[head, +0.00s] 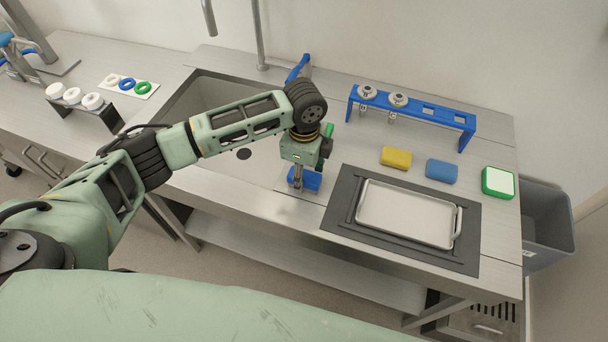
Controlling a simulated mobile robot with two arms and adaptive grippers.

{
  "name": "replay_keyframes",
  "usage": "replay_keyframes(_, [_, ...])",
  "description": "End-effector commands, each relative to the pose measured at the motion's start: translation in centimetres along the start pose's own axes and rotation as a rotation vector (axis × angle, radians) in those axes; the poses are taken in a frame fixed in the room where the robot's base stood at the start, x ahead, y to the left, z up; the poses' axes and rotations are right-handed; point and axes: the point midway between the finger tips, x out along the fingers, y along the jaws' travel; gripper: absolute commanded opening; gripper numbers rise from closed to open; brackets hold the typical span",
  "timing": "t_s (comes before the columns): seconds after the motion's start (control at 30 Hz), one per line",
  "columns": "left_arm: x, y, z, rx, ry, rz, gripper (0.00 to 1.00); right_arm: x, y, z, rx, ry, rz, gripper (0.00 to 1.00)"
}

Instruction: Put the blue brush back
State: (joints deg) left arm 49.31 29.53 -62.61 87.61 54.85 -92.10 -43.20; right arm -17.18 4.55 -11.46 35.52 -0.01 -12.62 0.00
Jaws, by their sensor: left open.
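My left arm reaches in from the left over the sink, and its gripper (298,184) points down at the sink's right edge. The gripper is open. A blue block-like piece (311,181), which looks like the blue brush, is right at its fingertips, partly covered by them; I cannot tell whether they touch. Another blue piece (298,68) stands tilted at the back edge of the sink, beside a grey part. A green piece (329,130) shows behind my gripper, mostly hidden. My right gripper is not in view.
A metal tray (405,212) lies on a dark mat (341,213). Yellow (396,157), blue (441,171) and green-white (498,183) blocks lie behind it. A blue rack (455,119) holds two metal nozzles. The sink (200,100) is open at left; a grey bin (548,215) stands right.

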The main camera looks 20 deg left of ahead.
Motion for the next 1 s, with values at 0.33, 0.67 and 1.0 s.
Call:
replay_keyframes(0.33, [-7.2,-0.1,0.0,0.001,0.001,-0.005,0.51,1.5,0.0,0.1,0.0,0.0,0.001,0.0])
replay_keyframes(0.67, [-10.7,0.0,0.0,0.001,0.0,-0.001,0.51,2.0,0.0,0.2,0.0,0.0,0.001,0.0])
replay_keyframes(1.0, [-10.7,0.1,-0.1,0.0,0.003,0.0,0.51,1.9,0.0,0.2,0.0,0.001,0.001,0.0])
